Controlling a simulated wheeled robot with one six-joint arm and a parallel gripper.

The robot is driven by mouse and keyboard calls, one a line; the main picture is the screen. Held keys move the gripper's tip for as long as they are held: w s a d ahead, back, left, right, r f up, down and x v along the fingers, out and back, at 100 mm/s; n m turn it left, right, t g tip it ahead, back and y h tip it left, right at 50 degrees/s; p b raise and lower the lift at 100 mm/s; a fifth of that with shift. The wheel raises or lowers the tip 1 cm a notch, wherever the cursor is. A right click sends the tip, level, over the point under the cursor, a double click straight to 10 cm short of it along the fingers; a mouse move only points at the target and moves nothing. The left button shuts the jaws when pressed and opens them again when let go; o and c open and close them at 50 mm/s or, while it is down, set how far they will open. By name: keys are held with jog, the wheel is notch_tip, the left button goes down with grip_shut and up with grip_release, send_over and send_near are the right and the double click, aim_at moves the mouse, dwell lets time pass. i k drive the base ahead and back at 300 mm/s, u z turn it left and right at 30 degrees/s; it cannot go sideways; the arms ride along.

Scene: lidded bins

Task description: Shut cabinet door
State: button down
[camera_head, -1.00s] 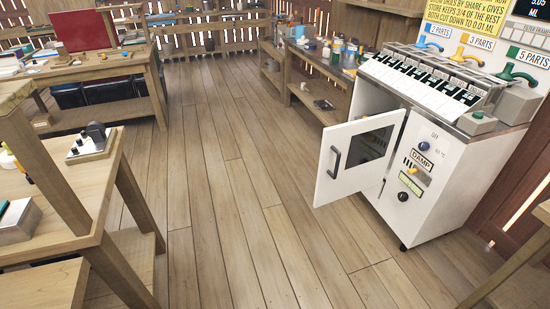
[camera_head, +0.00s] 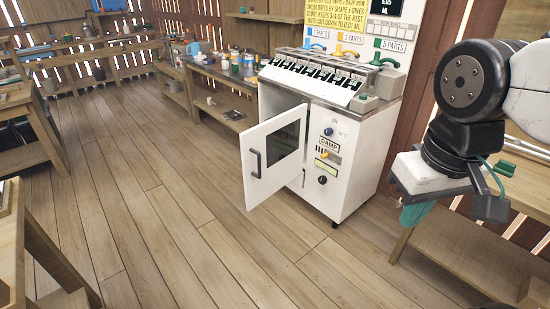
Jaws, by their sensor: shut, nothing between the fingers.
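The white cabinet (camera_head: 350,150) stands near the middle of the view, with a sloped panel of black-and-white keys on top. Its door (camera_head: 273,155) has a dark window and a dark bar handle (camera_head: 255,163) near its left edge. The door stands open, swung out toward me, and the cabinet's dark inside shows partly behind it. My gripper (camera_head: 415,213) is at the right, below my dark wrist, and shows only in part, with teal at its lower end. It is shut and empty, to the right of the cabinet and apart from the door.
A wooden bench (camera_head: 470,258) stands at the right, under my arm. Low shelves with jars and cans (camera_head: 215,90) stand left of the cabinet. A wooden table edge (camera_head: 35,255) is at the lower left. The plank floor (camera_head: 190,240) in front of the door is clear.

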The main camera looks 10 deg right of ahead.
aim_at(273, 150)
jog(key=k, duration=0.55)
jog(key=z, duration=0.25)
jog(key=i, duration=1.4)
jog(key=u, duration=0.65)
